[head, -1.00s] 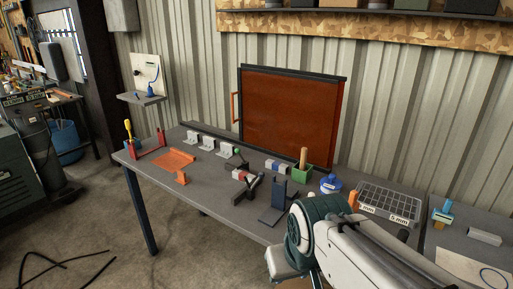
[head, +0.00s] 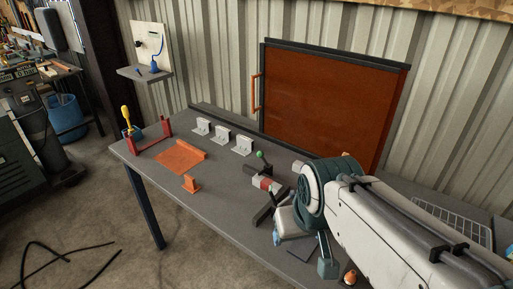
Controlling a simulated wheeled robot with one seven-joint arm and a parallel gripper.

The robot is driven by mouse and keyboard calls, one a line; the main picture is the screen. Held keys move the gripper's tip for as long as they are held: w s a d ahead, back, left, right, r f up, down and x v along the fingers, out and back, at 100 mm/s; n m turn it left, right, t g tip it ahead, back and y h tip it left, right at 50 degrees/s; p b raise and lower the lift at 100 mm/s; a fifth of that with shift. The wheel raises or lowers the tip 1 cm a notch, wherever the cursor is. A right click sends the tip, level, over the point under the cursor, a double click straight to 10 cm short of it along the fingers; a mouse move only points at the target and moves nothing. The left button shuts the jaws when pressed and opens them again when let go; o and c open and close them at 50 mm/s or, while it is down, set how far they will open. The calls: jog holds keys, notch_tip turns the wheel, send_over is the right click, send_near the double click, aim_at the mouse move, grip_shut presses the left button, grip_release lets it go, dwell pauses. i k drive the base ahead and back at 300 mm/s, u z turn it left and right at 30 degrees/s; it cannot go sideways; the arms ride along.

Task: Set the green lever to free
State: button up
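The green lever (head: 259,155) is a green knob on a short stick, rising from a dark base near the middle of the bench. It tilts slightly to the left in the head view. No label is readable at this size. My arm reaches in from the lower right, its teal joint just right of the lever.
Several grey brackets (head: 221,135), an orange plate (head: 180,157) and an orange bracket (head: 191,184) lie left on the bench (head: 215,205). A brown-red panel (head: 325,100) stands behind. The bench is clear at front left.

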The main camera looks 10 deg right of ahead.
aim_at(260, 154)
jog(key=k, duration=0.5)
jog(key=u, duration=1.5)
jog(key=i, duration=1.65)
jog(key=z, duration=3.1)
jog(key=i, duration=0.5)
jog(key=u, duration=0.1)
